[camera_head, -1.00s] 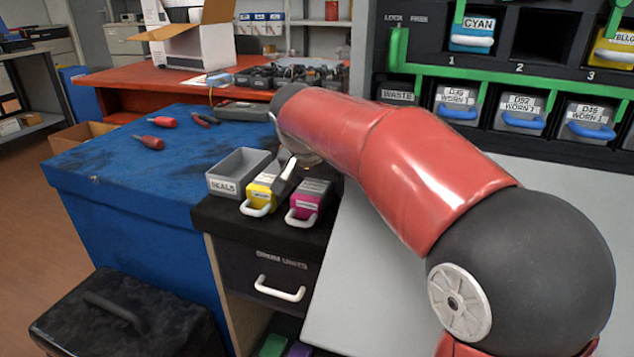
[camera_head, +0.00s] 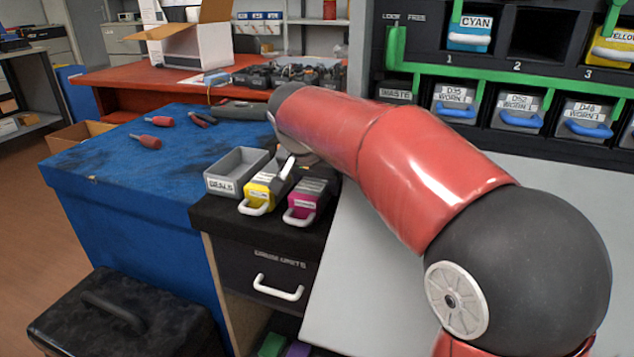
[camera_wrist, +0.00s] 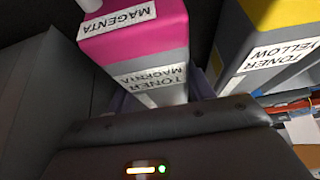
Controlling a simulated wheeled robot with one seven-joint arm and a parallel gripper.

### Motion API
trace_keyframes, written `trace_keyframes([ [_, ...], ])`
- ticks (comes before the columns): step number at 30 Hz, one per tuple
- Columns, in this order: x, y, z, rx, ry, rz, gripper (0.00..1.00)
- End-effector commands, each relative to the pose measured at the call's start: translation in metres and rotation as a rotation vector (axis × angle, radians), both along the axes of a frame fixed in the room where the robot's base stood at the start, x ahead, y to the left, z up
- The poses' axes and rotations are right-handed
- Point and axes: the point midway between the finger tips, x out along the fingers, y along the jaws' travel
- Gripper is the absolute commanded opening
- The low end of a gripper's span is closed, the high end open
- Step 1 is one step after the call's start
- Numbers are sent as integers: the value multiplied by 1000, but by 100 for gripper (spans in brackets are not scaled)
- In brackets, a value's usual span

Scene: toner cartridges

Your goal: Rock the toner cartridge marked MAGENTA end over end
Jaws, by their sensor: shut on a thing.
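The magenta toner cartridge (camera_head: 303,203) is at the front of a black-topped drawer unit in the head view, its white handle facing out. In the wrist view the magenta cartridge (camera_wrist: 140,38) shows its MAGENTA and TONER MAGENTA labels upside down. My gripper (camera_wrist: 158,95) is shut on its grey rear part, one finger on each side. In the head view my forearm hides most of the gripper. I cannot tell whether the cartridge is lifted clear of the top.
A yellow toner cartridge (camera_head: 262,190) stands close on the left, also in the wrist view (camera_wrist: 272,50). A grey SEALS bin (camera_head: 222,185) is left of it. A blue bench (camera_head: 110,165) with red-handled tools lies beyond. A shelf rack with a CYAN cartridge (camera_head: 470,38) stands at the right.

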Motion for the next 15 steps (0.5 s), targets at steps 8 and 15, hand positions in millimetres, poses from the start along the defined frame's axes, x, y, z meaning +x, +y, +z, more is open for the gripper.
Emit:
trace_keyframes([
  [8, 0, 0, 16, 2, -5, 1, 2],
  [15, 0, 0, 39, 2, -5, 1, 2],
])
